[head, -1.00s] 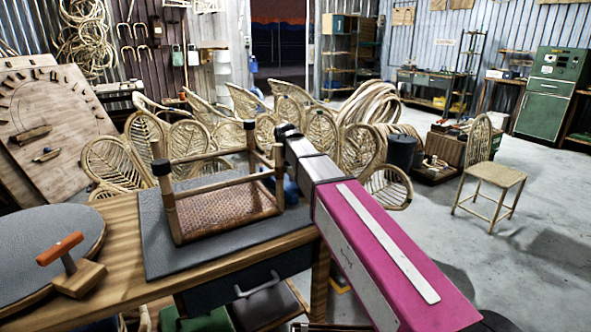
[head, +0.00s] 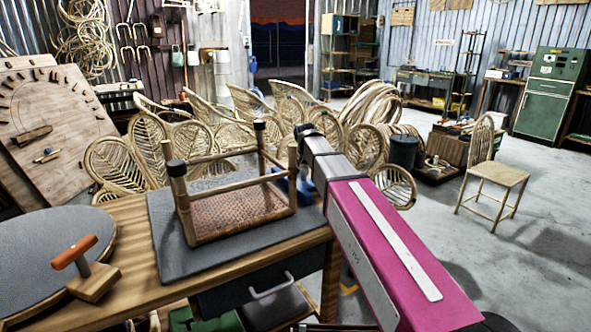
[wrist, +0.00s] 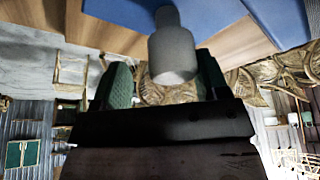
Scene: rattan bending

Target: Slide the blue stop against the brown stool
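The brown stool (head: 240,207) lies upside down on a grey mat on the workbench, legs up, woven seat below. A blue piece, likely the blue stop (head: 306,187), shows just past its right side, partly hidden by the stool and my arm. I cannot tell whether they touch. My magenta arm reaches over the bench's right end; the fingers are hidden in the head view. In the wrist view, my gripper's (wrist: 166,84) green fingers stand apart on either side of a grey knob (wrist: 172,52), with a gap visible on the left. A blue surface lies beyond it.
The grey mat (head: 168,250) covers the right part of the wooden bench. A round grey board (head: 50,240) and an orange-handled tool (head: 85,268) are at left. Rattan frames (head: 125,165) stand behind the bench. A rattan chair (head: 492,178) stands on open floor at right.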

